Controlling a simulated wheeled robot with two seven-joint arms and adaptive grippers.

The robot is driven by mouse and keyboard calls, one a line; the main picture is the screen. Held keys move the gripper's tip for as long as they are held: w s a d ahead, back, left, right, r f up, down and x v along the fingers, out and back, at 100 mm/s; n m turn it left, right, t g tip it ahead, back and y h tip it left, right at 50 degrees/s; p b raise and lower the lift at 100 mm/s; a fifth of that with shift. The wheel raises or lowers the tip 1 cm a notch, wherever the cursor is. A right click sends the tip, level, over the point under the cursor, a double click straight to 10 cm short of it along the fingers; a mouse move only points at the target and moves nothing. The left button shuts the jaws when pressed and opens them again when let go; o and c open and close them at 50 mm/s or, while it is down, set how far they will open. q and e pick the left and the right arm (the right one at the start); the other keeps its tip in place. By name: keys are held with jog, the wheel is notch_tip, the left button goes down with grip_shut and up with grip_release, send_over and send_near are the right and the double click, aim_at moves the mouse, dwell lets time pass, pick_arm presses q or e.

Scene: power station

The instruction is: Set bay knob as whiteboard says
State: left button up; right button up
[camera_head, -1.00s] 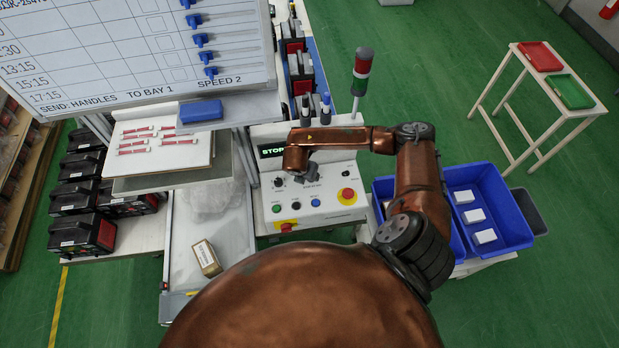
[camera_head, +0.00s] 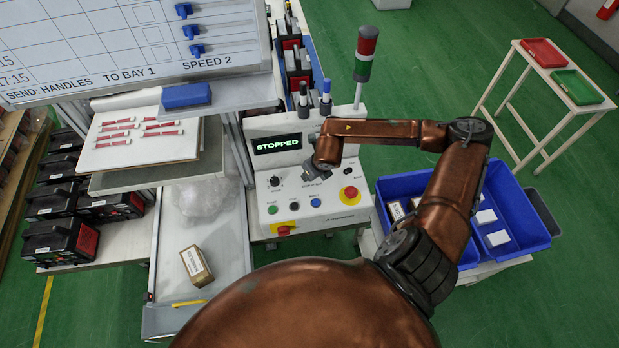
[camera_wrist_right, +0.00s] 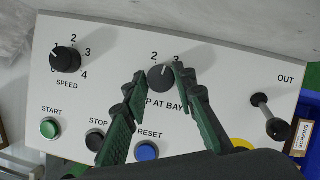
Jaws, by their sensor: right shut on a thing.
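The whiteboard (camera_head: 120,45) in the head view reads "SEND: HANDLES TO BAY 1 SPEED 2". The control box (camera_head: 310,195) has a display (camera_head: 277,144) reading "STOPPED". My right gripper (camera_head: 316,172) is over the panel's upper middle. In the right wrist view my right gripper (camera_wrist_right: 160,76) is shut on the black bay knob (camera_wrist_right: 160,78), one green finger on each side. Its white mark points up, between the visible 2 and 3; the rest of its scale is hidden by the fingers. My left gripper is not in view.
The speed knob (camera_wrist_right: 66,60) is left of the bay knob, its mark near 1. Start (camera_wrist_right: 50,128), stop (camera_wrist_right: 95,140) and reset (camera_wrist_right: 147,151) buttons lie below. A black lever (camera_wrist_right: 270,118) stands at right. A red emergency button (camera_head: 350,193) is at the panel's right.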

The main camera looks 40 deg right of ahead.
jog(key=shift+d+f+n+y+b, duration=0.2)
jog(key=shift+n+y+b, duration=0.3)
jog(key=shift+n, duration=0.4)
jog(key=n+b, duration=0.1)
jog(key=n, duration=0.1)
jog(key=shift+n+y+b, duration=0.3)
jog(key=shift+n+y, duration=0.1)
jog(key=n+y, duration=0.1)
jog(key=n, duration=0.1)
jog(key=n+b, duration=0.1)
jog(key=n, duration=0.1)
jog(key=shift+d+r+g+y, duration=0.1)
jog(key=shift+d+g+y, duration=0.05)
jog(key=shift+g+y, duration=0.2)
jog(key=shift+w+r+n+g+y+b, duration=0.1)
jog(key=shift+n+g+y+b, duration=0.35)
jog(key=shift+n, duration=1.15)
jog(key=shift+b, duration=0.35)
jog(key=o, duration=1.1)
jog(key=shift+o, duration=0.2)
